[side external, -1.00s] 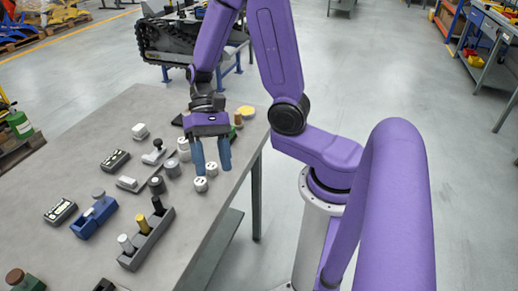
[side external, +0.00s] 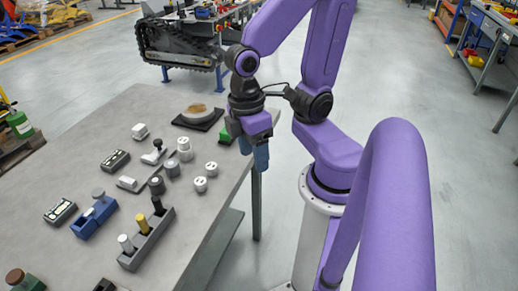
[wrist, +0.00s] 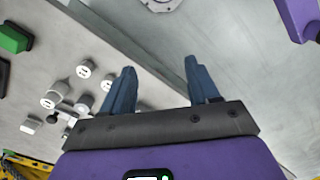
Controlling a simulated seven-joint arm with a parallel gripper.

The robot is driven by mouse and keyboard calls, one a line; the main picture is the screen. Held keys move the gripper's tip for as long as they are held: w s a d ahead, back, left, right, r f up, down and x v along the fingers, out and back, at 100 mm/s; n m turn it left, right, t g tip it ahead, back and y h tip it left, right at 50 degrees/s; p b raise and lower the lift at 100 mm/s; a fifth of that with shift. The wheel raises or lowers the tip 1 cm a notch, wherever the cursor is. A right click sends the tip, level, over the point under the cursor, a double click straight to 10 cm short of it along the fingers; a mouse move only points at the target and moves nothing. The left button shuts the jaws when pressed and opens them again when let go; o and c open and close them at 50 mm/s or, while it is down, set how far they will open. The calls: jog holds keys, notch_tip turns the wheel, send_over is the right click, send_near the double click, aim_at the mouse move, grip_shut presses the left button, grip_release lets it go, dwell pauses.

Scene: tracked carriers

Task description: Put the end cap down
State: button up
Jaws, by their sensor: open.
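Two small pale caps with dark holes in their tops stand upright on the grey table: one cap (side external: 211,169) behind the other cap (side external: 200,184). I cannot tell which is the end cap. Similar grey cylindrical parts (side external: 184,150) stand just to their left. My gripper (side external: 257,158) is to the right of the caps, at the table's right edge, touching none of them. In the wrist view its two blue fingers (wrist: 160,68) are spread with nothing between them, and a pale cap (wrist: 85,70) lies to their left.
A green block (side external: 225,137) is on the table just left of my gripper. A round tan-topped piece on a dark base (side external: 197,115) stands at the back. A blue fixture (side external: 94,217) and a grey holder with posts (side external: 147,240) are nearer. Open floor lies right of the table.

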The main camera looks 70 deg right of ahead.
jog(key=shift+s+a+r+n+t, duration=0.2)
jog(key=shift+s+r+n+t, duration=0.45)
jog(key=shift+n, duration=0.45)
dwell(0.6)
